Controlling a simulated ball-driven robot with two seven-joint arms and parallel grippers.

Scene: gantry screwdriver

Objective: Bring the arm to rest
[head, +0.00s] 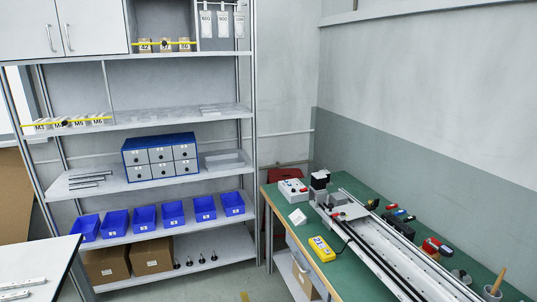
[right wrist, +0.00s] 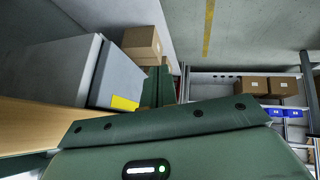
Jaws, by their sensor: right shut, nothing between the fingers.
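My right gripper (right wrist: 165,72) shows in the right wrist view as two narrow dark green fingers close together, rising from a wide green crosspiece with bolts. They are shut with nothing between them. The green housing below carries a lit white and green strip. Past the fingers are a grey cabinet, cardboard boxes and floor; I cannot tell how far off they are. Neither gripper and neither arm shows in the head view. My left gripper is in neither view.
In the head view a green-topped bench (head: 290,215) on the right carries a long rail (head: 385,240) and a yellow device (head: 321,249). A shelf rack with blue bins (head: 145,218) stands at the left. A white table (head: 40,265) is at the lower left.

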